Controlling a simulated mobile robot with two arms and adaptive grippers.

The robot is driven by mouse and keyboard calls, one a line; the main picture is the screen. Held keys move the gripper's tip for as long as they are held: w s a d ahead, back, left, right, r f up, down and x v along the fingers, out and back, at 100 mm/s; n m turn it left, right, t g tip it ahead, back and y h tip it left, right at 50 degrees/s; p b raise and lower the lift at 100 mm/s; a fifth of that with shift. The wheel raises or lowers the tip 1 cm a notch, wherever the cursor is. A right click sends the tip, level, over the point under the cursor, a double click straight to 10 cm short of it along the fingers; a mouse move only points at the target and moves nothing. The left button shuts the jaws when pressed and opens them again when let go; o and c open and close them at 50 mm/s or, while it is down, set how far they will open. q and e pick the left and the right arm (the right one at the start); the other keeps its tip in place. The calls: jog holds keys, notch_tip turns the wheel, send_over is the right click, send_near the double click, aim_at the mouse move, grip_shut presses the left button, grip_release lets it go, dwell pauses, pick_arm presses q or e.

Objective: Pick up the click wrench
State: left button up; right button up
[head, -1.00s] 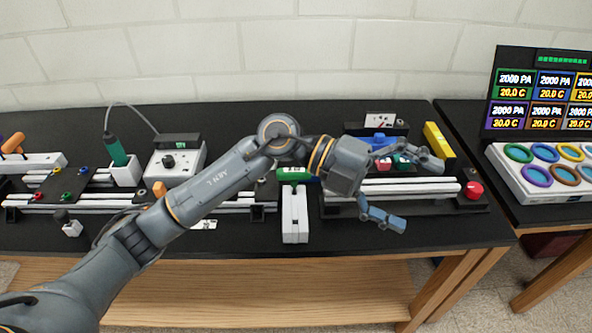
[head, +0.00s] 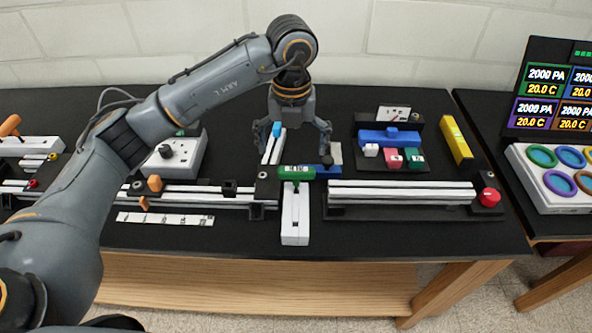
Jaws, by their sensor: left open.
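My left gripper (head: 293,145) points down over the back middle of the black table, fingers spread wide and empty. Beneath and beside it are a white strip with a blue end (head: 272,146) and a blue piece with a dark knob (head: 327,169). A green bar (head: 297,172) lies across a white block (head: 295,215) just in front of the gripper. I cannot tell for certain which of these is the click wrench, as the gripper partly covers this area. My right gripper is not in view.
A rack with a blue bar (head: 389,137) and small coloured blocks stands to the right, beside a yellow bar (head: 456,139). Rails (head: 400,196) with a red button (head: 489,197) run along the front right. A white control box (head: 177,157) is at left.

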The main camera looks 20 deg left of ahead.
aim_at(296, 169)
pick_arm(q)
jog(key=f, duration=0.2)
jog(key=shift+w+f, duration=0.3)
jog(key=shift+w, duration=0.05)
jog(key=shift+w+f, duration=0.15)
jog(key=shift+f, duration=0.15)
jog(key=shift+d+f+p, duration=0.2)
jog(key=shift+f+p, duration=0.55)
jog(key=shift+p, duration=0.25)
notch_tip(296, 169, down, 2)
jog(key=shift+f+p, duration=0.25)
jog(key=shift+p, duration=0.25)
jog(key=shift+f, duration=0.55)
jog(key=c, duration=1)
jog(key=shift+c, duration=0.5)
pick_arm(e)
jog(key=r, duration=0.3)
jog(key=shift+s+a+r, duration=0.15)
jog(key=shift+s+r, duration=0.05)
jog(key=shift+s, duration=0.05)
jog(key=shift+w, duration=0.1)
